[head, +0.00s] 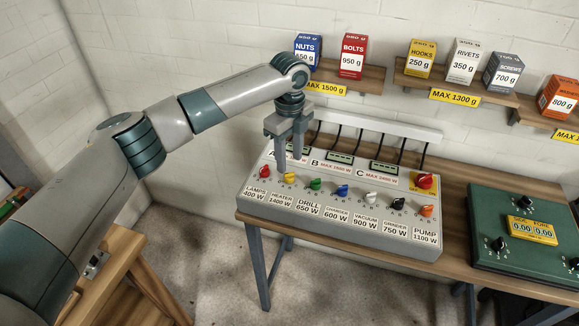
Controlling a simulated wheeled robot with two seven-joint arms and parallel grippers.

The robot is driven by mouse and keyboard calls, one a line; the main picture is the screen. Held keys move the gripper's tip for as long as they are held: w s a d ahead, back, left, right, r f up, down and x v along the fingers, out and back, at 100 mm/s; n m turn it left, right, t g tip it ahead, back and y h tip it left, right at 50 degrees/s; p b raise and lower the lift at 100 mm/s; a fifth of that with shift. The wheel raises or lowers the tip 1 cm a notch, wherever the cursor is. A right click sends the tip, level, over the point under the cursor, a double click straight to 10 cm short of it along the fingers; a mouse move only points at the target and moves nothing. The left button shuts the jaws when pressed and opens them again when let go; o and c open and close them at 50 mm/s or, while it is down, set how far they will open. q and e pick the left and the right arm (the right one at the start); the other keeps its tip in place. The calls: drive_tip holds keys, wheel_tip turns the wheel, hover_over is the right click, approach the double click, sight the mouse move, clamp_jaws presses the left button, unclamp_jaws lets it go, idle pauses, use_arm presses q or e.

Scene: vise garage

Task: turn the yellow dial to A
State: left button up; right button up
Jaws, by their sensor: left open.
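The yellow dial (289,177) sits on the sloped face of the grey control panel (345,225), above the label "HEATER 1400 W". It is second from the left in a row of coloured dials. The small letters around it are too small to read, so its setting cannot be told. My left gripper (289,166) points down over the panel's left part, its open fingers around or just above the yellow dial. Contact cannot be made out. The fingers partly hide the A display at the panel's left. My right gripper is not in view.
A red dial (264,172) and a green dial (315,184) flank the yellow one closely. Displays B and C stand behind the row. A green box (520,225) is at the right of the workbench. Wall shelves carry labelled boxes above, including blue nuts (307,52).

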sight(289, 173)
use_arm(q)
drive_tip(key=shift+f+p, duration=0.65)
drive_tip(key=shift+f, duration=2.15)
clamp_jaws()
